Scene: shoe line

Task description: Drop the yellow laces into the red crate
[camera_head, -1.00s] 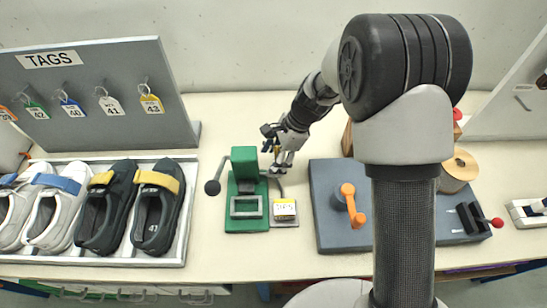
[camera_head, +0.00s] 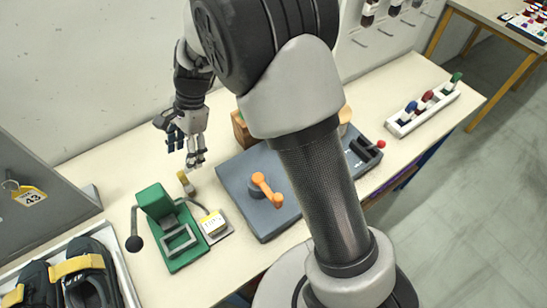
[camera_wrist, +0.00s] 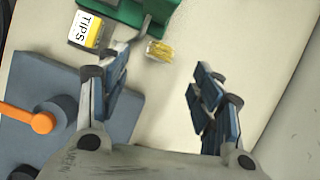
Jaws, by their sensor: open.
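A small yellow bundle (camera_head: 186,183), which looks like the yellow laces, lies on the bench behind the green press (camera_head: 160,212). In the wrist view the bundle (camera_wrist: 159,50) lies beyond my fingertips, nearer the left finger, with bare bench around its right side. My gripper (camera_head: 197,163) is above the bench, just behind and right of the bundle in the head view. In the wrist view my gripper (camera_wrist: 163,80) has its two fingers wide apart with nothing between them. No red crate shows in either view.
A box marked TIPS (camera_wrist: 88,30) stands beside the press. A grey-blue board with an orange crank (camera_head: 266,187) lies to the right. A rack of coloured bobbins (camera_head: 425,110) is farther right. A shoe tray (camera_head: 120,268) is at front left.

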